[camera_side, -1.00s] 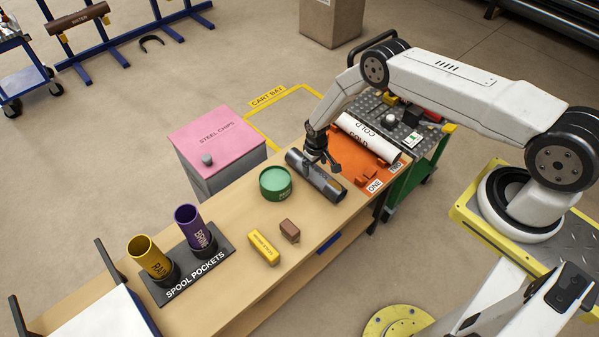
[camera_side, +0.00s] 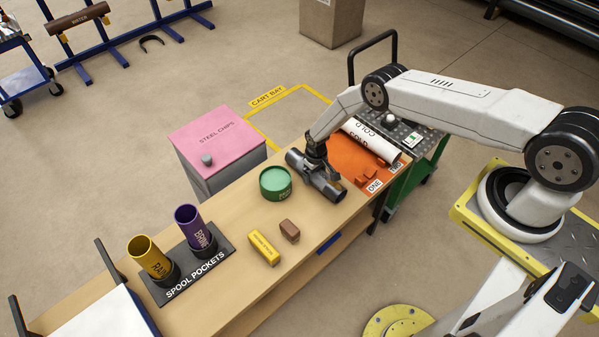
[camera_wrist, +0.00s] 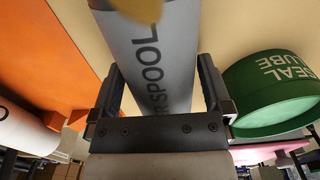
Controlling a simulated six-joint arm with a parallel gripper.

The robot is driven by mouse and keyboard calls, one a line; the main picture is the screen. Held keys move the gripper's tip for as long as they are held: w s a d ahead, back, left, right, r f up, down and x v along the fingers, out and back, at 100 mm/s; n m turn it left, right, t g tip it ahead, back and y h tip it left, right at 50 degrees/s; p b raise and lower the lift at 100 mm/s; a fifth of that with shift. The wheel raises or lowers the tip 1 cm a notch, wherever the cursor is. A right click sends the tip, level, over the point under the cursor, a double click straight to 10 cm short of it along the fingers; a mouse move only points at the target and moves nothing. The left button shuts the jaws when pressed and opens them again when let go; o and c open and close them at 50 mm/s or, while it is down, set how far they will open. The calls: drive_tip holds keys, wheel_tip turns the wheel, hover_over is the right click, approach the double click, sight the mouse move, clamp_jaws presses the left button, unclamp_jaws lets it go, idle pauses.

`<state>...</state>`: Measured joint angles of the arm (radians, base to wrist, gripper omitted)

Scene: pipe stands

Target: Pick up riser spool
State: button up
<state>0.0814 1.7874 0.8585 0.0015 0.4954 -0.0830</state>
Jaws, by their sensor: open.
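The riser spool is a dark grey pipe (camera_side: 328,188) lying on its side on the wooden bench in the side view. In the wrist view the grey pipe (camera_wrist: 150,50) carries lettering that ends in "R SPOOL" and runs up between the fingers. My gripper (camera_side: 317,165) is down over the middle of the pipe and hides part of it. In the wrist view my gripper (camera_wrist: 160,92) is open, with one finger on each side of the pipe. I cannot tell whether the fingers touch it.
A green seal lube tin (camera_side: 276,183) stands close left of the pipe. An orange mat (camera_side: 350,158) with a white COLD pipe (camera_side: 371,139) lies to the right. A yellow block (camera_side: 263,248), a brown block (camera_side: 289,231) and spool pockets (camera_side: 216,254) holding two spools are nearer the front left.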

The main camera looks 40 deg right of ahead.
clamp_jaws()
drive_tip(key=shift+w, duration=0.1)
drive_tip(key=shift+r, duration=0.15)
